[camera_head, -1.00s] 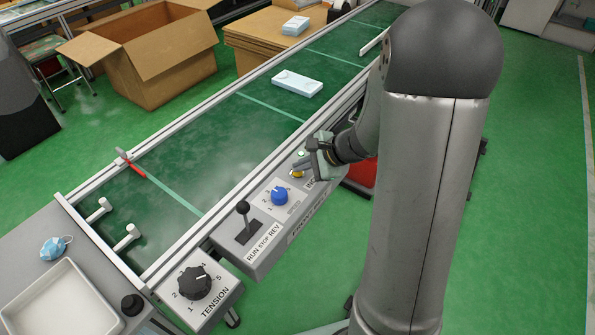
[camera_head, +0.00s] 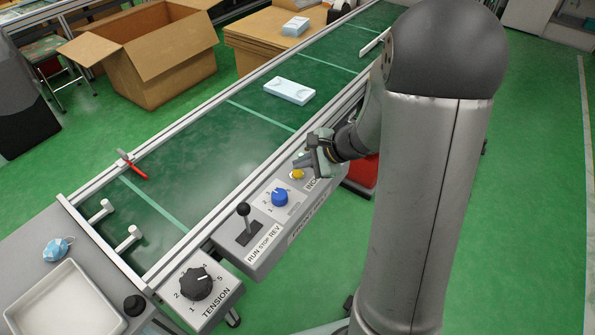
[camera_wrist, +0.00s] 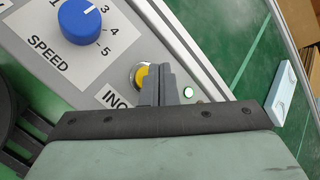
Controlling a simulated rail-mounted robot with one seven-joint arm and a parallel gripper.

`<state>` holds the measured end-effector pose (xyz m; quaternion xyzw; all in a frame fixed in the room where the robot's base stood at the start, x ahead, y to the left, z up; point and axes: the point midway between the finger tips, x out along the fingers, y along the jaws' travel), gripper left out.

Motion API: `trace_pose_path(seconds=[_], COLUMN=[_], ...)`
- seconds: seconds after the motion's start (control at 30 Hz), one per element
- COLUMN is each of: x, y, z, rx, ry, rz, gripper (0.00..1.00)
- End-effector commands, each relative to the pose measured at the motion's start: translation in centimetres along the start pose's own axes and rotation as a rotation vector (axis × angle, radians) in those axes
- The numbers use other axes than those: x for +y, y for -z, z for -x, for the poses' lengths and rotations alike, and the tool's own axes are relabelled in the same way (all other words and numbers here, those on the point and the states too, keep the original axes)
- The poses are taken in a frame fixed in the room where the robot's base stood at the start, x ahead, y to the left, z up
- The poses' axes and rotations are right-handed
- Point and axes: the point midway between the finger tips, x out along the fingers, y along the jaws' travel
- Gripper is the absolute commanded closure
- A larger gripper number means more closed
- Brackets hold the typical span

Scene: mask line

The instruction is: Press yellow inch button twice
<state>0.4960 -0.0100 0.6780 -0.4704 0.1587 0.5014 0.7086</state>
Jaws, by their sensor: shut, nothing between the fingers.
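The yellow inch button (camera_head: 297,174) is a round button on the grey control panel along the belt's near side, beside the INCH label. It also shows in the wrist view (camera_wrist: 139,76), partly covered by my fingers. My gripper (camera_head: 300,162) is shut and empty, with its fingertips (camera_wrist: 160,72) right beside and over the button's edge. In the head view the whole button face shows below the fingertips, so they seem slightly apart from it. The exact gap cannot be told.
The blue speed knob (camera_head: 280,197), the run/stop/rev lever (camera_head: 243,210) and the tension dial (camera_head: 196,285) lie left of the button. A pale mask box (camera_head: 289,91) and red-handled tool (camera_head: 133,165) are at the belt.

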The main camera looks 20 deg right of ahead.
Motion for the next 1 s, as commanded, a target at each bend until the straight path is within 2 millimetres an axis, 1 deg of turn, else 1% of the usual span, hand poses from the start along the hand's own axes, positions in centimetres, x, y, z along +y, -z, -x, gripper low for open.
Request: trace_pose_path(seconds=[0.17,0.6,1.0], x=[-0.4,-2.5,-2.5], y=[-0.3,-2.5,-2.5], z=[0.5,3.4,3.5], rx=[0.000,0.000,0.000], ry=[0.000,0.001,0.000], rz=[0.001,0.000,0.000], gripper=[1.00,1.00,1.00])
